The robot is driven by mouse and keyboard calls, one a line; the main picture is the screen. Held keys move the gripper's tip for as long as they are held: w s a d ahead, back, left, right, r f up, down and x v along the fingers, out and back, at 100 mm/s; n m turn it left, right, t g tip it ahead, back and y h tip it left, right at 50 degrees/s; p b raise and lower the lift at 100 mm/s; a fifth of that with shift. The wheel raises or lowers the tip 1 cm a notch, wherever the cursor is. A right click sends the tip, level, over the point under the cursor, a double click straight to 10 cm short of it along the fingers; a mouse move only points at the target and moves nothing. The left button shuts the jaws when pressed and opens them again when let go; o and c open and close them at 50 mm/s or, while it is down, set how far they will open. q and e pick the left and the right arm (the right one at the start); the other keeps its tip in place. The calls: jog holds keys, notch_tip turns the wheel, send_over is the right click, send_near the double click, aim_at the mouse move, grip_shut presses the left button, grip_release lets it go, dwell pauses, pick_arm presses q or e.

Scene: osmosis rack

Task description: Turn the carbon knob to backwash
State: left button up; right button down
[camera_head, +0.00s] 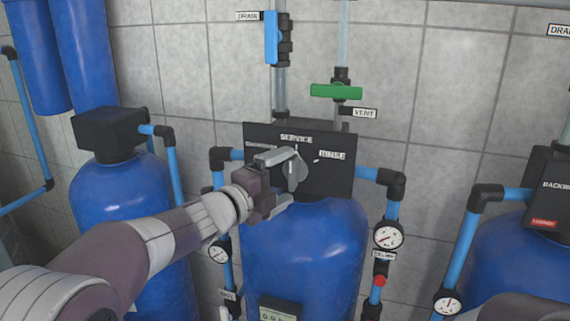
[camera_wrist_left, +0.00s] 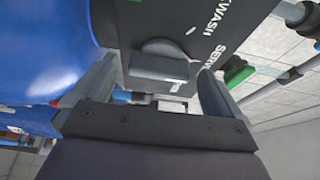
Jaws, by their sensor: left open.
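The grey knob (camera_head: 297,170) sits on a black control panel (camera_head: 335,180) atop the middle blue tank. Its handle looks roughly upright, toward the SERVICE label (camera_head: 296,139); RINSE is at the right. My left gripper (camera_head: 286,178) is open at the knob's left side, one finger above the other, and covers part of the panel's left side. In the left wrist view the knob (camera_wrist_left: 165,65) lies between the two open fingers, with a gap visible on each side. A label ending in "WASH" (camera_wrist_left: 208,17) shows there on the panel (camera_wrist_left: 220,35). My right gripper is not seen.
A green vent valve (camera_head: 336,91) and a blue valve (camera_head: 271,38) are on pipes above the panel. A blue pipe with a gauge (camera_head: 388,237) and a red button (camera_head: 380,281) stands right of the tank. Another tank (camera_head: 125,200) is at the left.

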pick_arm(q)
jog(key=shift+x, duration=1)
jog(key=shift+s, duration=0.15)
jog(key=c, duration=1)
jog(key=n+t+b, duration=0.1)
jog(key=n+b, duration=0.2)
jog(key=b, duration=0.1)
jog(key=n+t+b, duration=0.2)
jog(key=n+b, duration=0.2)
jog(key=b, duration=0.1)
jog(key=f+n+t+b, duration=0.1)
jog(key=n+b, duration=0.3)
jog(key=b, duration=0.1)
jog(key=shift+d, duration=0.1)
jog(key=shift+r+n+t+y+b, duration=0.1)
jog(key=shift+n+t+y+b, duration=0.2)
jog(key=shift+n+b, duration=0.4)
jog(key=shift+r+n+t+y+b, duration=0.15)
jog(key=shift+n+t+b, duration=0.3)
jog(key=shift+n, duration=0.35)
jog(key=shift+s, duration=0.1)
